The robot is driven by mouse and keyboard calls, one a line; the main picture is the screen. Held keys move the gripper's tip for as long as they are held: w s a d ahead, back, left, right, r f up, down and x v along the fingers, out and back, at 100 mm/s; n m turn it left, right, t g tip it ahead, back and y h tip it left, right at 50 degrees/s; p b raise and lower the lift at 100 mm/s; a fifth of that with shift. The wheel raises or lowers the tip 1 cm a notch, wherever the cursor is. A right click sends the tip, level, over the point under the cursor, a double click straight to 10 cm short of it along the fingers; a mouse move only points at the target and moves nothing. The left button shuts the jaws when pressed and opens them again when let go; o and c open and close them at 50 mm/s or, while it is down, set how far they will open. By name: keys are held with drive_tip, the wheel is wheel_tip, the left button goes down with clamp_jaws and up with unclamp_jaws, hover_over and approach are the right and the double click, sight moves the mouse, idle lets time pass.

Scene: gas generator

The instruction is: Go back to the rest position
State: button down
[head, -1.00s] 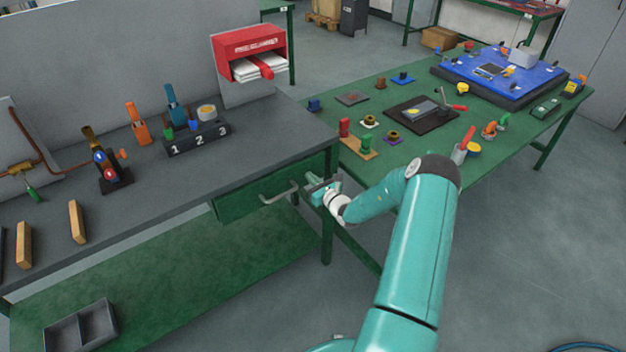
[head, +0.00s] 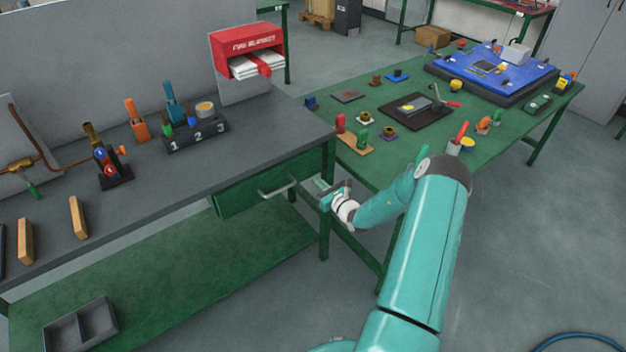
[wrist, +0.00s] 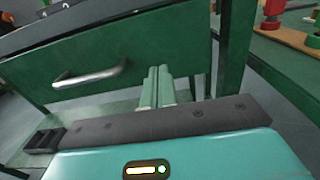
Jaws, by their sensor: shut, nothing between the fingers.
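My gripper (head: 326,190) is at the front right corner of the grey workbench, just right of the drawer handle and apart from it. In the wrist view its two teal fingers (wrist: 157,88) lie together with nothing between them. The green drawer (head: 245,190) sits under the benchtop. Its metal handle (head: 277,190) also shows left of the fingers in the wrist view (wrist: 88,77). My teal arm reaches in from the lower right of the head view.
The grey bench (head: 240,150) holds a numbered block (head: 196,137) and wooden pieces. A green table (head: 400,170) with several small parts stands right, close to my forearm. A green bench leg (head: 327,235) is beside my gripper. Open floor (head: 530,240) lies at right.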

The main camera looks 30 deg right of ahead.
drive_tip(key=s, duration=0.8)
drive_tip(key=shift+d+r, duration=0.15)
drive_tip(key=shift+d, duration=0.15)
drive_tip(key=s+a+r+n+g+y, duration=0.2)
drive_tip(key=a+r+n+g+y, duration=0.35)
drive_tip(key=a+r+n, duration=0.65)
drive_tip(key=s+a+r+n+g+y, duration=0.1)
drive_tip(key=a+r+n+g+y, duration=0.45)
drive_tip(key=a, duration=0.95)
drive_tip(key=s+a+r+n+g+h, duration=0.45)
drive_tip(key=s+a+r+n, duration=0.25)
drive_tip(key=s+r+n, duration=0.25)
drive_tip(key=s+r+n+t+h, duration=0.3)
drive_tip(key=s+r+n+h, duration=0.4)
drive_tip(key=s, duration=0.5)
drive_tip(key=shift+s+d+r+n, duration=0.25)
drive_tip(key=shift+s+n, duration=0.1)
drive_tip(key=shift+n, duration=0.45)
